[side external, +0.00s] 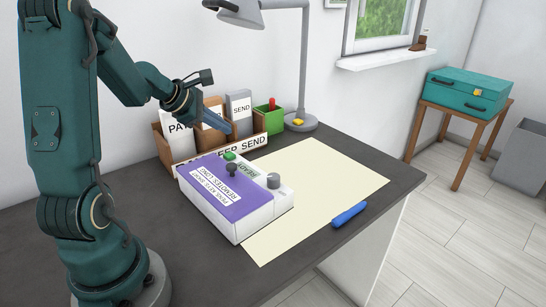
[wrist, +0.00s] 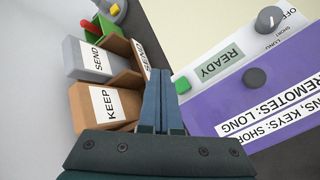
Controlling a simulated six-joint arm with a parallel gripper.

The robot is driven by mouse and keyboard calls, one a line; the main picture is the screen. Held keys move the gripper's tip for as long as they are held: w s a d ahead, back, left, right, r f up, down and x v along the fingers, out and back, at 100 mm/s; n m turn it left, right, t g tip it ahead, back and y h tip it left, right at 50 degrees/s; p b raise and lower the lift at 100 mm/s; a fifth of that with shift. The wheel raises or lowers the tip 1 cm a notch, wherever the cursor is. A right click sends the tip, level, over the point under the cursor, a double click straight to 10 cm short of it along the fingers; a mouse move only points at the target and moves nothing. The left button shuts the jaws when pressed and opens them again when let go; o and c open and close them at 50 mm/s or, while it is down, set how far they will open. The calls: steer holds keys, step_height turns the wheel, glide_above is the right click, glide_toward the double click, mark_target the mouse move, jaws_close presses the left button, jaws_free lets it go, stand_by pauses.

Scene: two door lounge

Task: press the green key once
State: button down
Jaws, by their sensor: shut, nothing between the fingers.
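The control box has a purple and white top (side external: 207,188) and stands on the desk; its purple panel (wrist: 225,115) fills the right of the wrist view. The green key (side external: 230,156) is at its back edge, near the READY display (side external: 247,171). In the wrist view the green key (wrist: 183,86) shows just right of my fingertips, possibly partly covered by them. My gripper (side external: 229,133) is shut and empty, its blue-grey fingers (wrist: 165,75) together. In the side view the fingertips are above and behind the key, apparently not touching it.
A black knob (side external: 232,171) and a grey dial (side external: 273,181) stand up from the box. Behind it is a wooden sorter (side external: 181,160) with PAY, KEEP and SEND packets. A lamp (side external: 299,122) and green bin (side external: 267,120) stand farther back.

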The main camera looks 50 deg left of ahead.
mark_target(225, 156)
steer(key=shift+f, duration=2.2)
stand_by(0.4)
steer(key=shift+f, duration=0.4)
steer(key=shift+f, duration=0.45)
stand_by(0.6)
steer(key=shift+r, duration=0.9)
steer(key=shift+r, duration=0.1)
steer(key=shift+r, duration=2.4)
